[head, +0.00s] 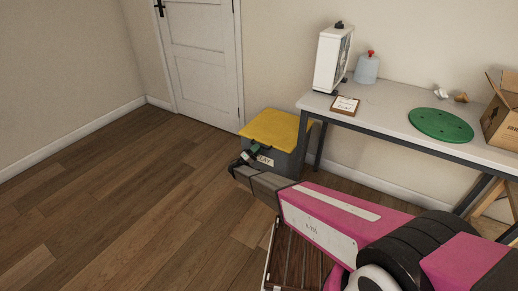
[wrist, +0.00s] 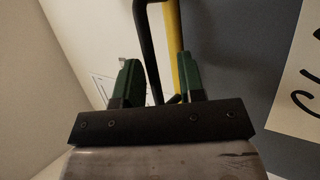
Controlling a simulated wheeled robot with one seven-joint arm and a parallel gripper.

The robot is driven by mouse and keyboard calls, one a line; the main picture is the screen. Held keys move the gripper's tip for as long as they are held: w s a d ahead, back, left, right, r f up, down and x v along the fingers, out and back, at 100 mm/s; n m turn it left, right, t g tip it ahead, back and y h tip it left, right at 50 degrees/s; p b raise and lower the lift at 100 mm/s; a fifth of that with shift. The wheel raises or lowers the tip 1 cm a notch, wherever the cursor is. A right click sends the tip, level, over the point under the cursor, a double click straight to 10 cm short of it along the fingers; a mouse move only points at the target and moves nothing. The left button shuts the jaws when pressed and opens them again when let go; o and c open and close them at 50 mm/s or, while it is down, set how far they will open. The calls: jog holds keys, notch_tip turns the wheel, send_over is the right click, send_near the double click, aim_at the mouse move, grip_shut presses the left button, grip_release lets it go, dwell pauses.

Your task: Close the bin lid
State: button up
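The bin (head: 286,158) is a dark grey box with a pale lettered label, standing on the floor by the table. Its yellow lid (head: 275,128) lies over the top, roughly level; I cannot tell whether a small gap remains beneath it. My gripper (head: 248,155) is at the bin's front left, near the lid's front edge. In the wrist view, the green fingers (wrist: 160,82) are apart. A black bar (wrist: 149,50), bent at its far end, and the lid's yellow edge (wrist: 176,45) run between or behind them. Contact is unclear. The bin's grey wall (wrist: 228,60) is at right.
A table (head: 385,108) stands right of the bin, with a white machine, a jug, a clipboard, a green disc (head: 440,124) and a cardboard box (head: 503,115). A slatted wooden item (head: 295,262) is below my arm. The floor (head: 120,200) at left is clear.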

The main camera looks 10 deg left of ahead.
jog(key=v, duration=0.9)
jog(key=shift+s, duration=0.2)
